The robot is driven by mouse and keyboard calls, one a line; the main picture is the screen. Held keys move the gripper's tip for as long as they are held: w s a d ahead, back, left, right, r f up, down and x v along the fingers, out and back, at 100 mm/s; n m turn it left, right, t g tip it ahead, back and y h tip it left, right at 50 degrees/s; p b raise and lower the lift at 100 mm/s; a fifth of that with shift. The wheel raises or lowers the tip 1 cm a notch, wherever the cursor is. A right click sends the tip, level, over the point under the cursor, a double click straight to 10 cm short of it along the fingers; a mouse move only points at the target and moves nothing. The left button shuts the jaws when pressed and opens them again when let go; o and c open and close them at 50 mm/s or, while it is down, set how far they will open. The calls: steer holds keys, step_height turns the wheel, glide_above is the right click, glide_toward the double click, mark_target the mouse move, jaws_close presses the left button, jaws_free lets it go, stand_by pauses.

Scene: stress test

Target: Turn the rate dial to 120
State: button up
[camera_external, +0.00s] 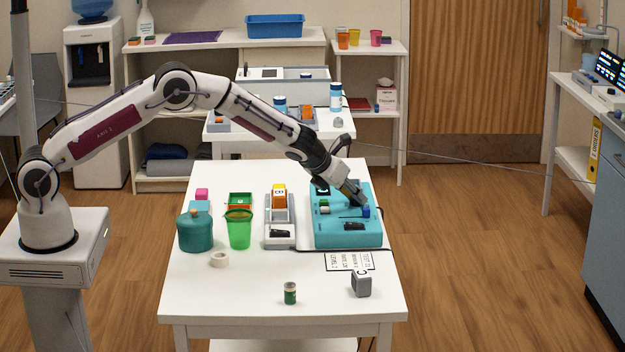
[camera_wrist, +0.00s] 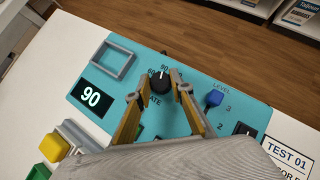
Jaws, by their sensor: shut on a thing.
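The teal device (camera_external: 330,234) stands at the right of the white table; its panel (camera_wrist: 185,123) fills the middle of the wrist view. The black rate dial (camera_wrist: 161,83) has a white mark pointing up towards 90. The label 60 shows at its left; no 120 label is readable. The black display (camera_wrist: 91,98) reads 90. My gripper (camera_wrist: 160,86) has its two fingers on either side of the dial, shut on it. In the external view my gripper (camera_external: 355,193) reaches down over the device and hides the dial.
A blue LEVEL lever (camera_wrist: 214,98) stands close to the right finger. A grey frame (camera_wrist: 113,63) is at the panel's upper left. A grey stand with yellow and orange blocks (camera_external: 279,202), a green cup (camera_external: 238,230) and a teal pot (camera_external: 195,233) stand left of the device.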

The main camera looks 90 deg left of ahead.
steer(key=shift+m+t+h, duration=0.4)
steer(key=shift+m, duration=0.3)
steer(key=shift+m+h, duration=0.3)
steer(key=o, duration=1.1)
steer(key=shift+s+r, duration=0.1)
steer(key=v, duration=1.1)
steer(key=shift+s+d+r, duration=0.2)
steer(key=shift+s, duration=0.1)
